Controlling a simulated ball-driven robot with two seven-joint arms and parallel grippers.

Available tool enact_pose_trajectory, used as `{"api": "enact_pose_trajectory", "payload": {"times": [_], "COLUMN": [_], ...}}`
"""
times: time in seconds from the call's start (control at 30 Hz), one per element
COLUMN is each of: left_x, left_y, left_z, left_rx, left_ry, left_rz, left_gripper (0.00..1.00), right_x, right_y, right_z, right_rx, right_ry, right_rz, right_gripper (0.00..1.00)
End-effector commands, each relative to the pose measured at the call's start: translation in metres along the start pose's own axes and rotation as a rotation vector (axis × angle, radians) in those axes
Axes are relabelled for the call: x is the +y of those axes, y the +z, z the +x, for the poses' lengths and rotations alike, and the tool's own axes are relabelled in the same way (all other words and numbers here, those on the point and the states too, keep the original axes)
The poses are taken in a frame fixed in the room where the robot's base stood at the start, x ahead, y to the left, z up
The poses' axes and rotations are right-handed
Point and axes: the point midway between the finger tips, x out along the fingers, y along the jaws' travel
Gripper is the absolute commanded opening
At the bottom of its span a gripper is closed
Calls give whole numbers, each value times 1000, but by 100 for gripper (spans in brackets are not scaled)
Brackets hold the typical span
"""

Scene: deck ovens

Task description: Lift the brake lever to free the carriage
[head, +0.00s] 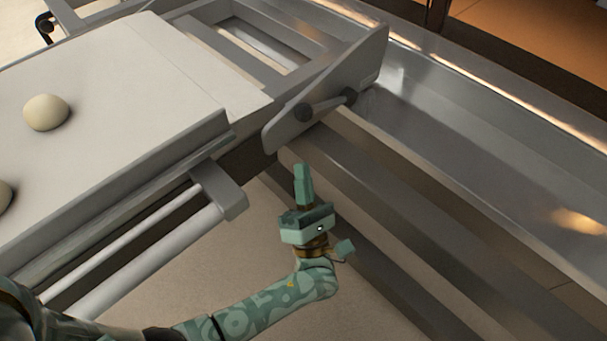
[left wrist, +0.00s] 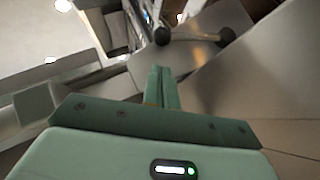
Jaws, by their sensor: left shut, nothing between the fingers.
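The brake lever (head: 327,104) is a short grey bar with a dark round knob at each end, on a grey side plate (head: 365,62) at the carriage's right end. The lever also shows at the top of the left wrist view (left wrist: 195,37). The carriage (head: 150,90) is a pale loading board on a metal frame. My left gripper (head: 302,168) is shut and empty, below the lever and apart from it in the head view. Its closed fingers (left wrist: 160,85) point towards the lever's left knob in the wrist view. My right gripper is not in view.
Round dough pieces (head: 46,112) lie on the board at the left. A metal handle bar (head: 130,250) runs along the carriage's near side. Metal rails (head: 400,205) run below the plate to the lower right. A steel oven ledge (head: 480,130) lies at the right.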

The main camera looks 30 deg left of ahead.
Motion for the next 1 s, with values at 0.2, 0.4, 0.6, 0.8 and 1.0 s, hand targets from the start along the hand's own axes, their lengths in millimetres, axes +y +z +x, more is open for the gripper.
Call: {"api": "enact_pose_trajectory", "payload": {"times": [0.2,0.4,0.6,0.8,1.0], "left_x": [0,-1,0,0,2], "left_y": [-1,-1,0,0,0], "left_z": [40,63,69,69,71], "left_rx": [0,0,0,0,0], "left_ry": [1,-1,-2,-1,-9], "left_rz": [0,1,1,1,7], "left_gripper": [0,0,0,0,0], "right_x": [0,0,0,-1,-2], "right_y": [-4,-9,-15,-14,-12], "right_z": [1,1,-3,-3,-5], "right_rx": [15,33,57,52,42], "right_ry": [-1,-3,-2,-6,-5], "right_rz": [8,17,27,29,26], "right_gripper": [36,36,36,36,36]}}
